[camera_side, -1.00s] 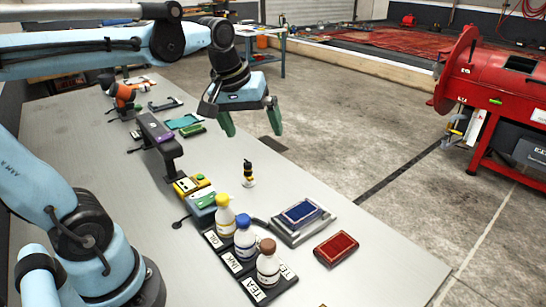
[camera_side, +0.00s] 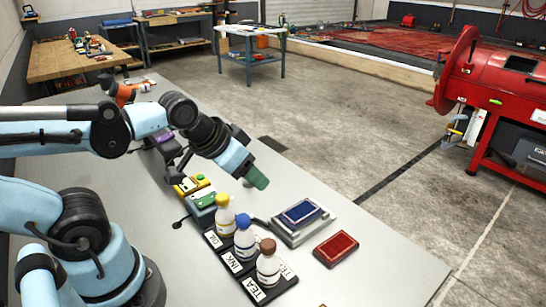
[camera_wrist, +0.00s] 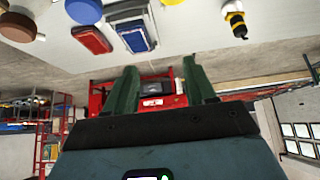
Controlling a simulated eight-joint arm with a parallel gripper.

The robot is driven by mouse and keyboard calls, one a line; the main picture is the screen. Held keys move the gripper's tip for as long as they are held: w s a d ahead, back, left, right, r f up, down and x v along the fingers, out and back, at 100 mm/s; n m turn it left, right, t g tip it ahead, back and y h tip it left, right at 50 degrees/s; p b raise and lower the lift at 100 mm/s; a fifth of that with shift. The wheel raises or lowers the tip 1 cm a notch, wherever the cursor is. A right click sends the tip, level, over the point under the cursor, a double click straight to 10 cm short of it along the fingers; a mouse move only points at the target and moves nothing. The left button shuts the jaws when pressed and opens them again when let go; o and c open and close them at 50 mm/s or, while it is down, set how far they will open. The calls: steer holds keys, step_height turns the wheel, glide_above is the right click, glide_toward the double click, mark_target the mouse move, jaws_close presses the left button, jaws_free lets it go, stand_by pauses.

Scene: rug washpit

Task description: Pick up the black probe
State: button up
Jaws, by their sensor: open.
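A small black piece with a yellow band (camera_wrist: 236,20), which seems to be the black probe, shows at the top of the wrist view, right of centre, with a pale tip or base. In the side view my gripper (camera_side: 257,179) covers the place where it stood. My gripper is tilted forward and down over the table, and its green fingers also show in the wrist view (camera_wrist: 162,88). They are open with nothing between them, and the black piece is outside them. The gap between fingers and piece cannot be judged.
A rack with yellow-, blue- and brown-capped bottles (camera_side: 245,240) stands close in front. A grey block with a blue panel (camera_side: 303,213) and a red pad (camera_side: 336,249) lie to the right. Yellow and teal boxes (camera_side: 202,203) are at the left. The table's right front is clear.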

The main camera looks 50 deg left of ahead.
steer(key=w+a+g, duration=0.4)
steer(key=w+a, duration=0.1)
steer(key=a, duration=0.3)
steer(key=w+a+g, duration=0.3)
steer(key=w+a, duration=0.1)
steer(key=a, duration=0.3)
steer(key=shift+n, duration=0.3)
step_height(320, 180, down, 6)
steer(key=shift+a+r, duration=0.15)
steer(key=shift+r, duration=0.05)
steer(key=shift+w+f, duration=0.2)
steer(key=shift+f, duration=2.45)
steer(key=c, duration=0.9)
